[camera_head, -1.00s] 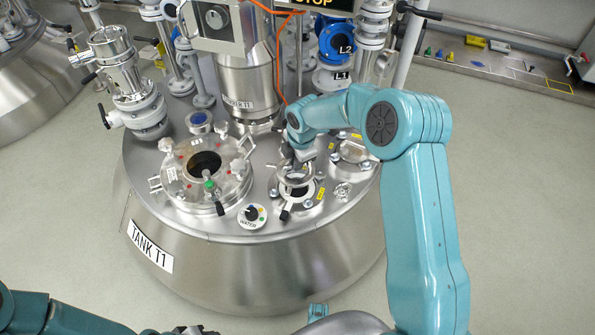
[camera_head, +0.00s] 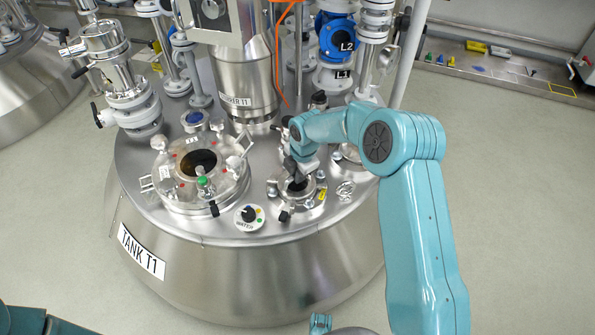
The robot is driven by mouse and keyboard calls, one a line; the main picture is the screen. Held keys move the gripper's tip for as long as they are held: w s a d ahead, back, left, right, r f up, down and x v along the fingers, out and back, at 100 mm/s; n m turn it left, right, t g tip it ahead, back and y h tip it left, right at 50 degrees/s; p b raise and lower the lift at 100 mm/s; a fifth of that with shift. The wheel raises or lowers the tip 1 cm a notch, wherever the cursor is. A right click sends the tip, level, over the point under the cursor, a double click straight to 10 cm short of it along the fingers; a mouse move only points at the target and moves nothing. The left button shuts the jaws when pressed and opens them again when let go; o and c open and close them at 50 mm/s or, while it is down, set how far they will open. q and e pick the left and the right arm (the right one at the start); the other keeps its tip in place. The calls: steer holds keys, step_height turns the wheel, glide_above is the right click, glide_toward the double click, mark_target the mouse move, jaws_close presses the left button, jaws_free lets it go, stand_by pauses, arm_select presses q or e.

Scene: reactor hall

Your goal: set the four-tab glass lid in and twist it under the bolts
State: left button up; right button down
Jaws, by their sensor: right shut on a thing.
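My right gripper (camera_head: 297,173) reaches down over the small bolted port (camera_head: 311,200) on the front right of the tank top. It is shut on what looks like the glass lid, at or just above the port's ring. The lid is small here and mostly hidden by the gripper, so I cannot tell whether it is seated or how its tabs lie against the bolts. A dark opening shows within the ring. My left gripper is out of view; only part of my left arm shows at the lower left corner.
A large round manway cover (camera_head: 172,178) with a green knob stands left of the port. The stirrer column (camera_head: 243,85) and blue-flanged pipe (camera_head: 336,40) rise behind. Floor right of the tank is clear.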

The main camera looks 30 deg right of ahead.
steer(key=shift+f, duration=0.45)
steer(key=shift+d+r+n+p, duration=0.1)
steer(key=shift+r+n+p, duration=0.05)
steer(key=shift+n+p, duration=0.65)
steer(key=shift+n+y+p, duration=0.4)
steer(key=shift+n+p, duration=0.4)
steer(key=shift+n, duration=0.4)
steer(key=c, duration=1.5)
jaws_free()
steer(key=shift+n, duration=0.3)
steer(key=shift+c, duration=0.2)
steer(key=o, duration=0.5)
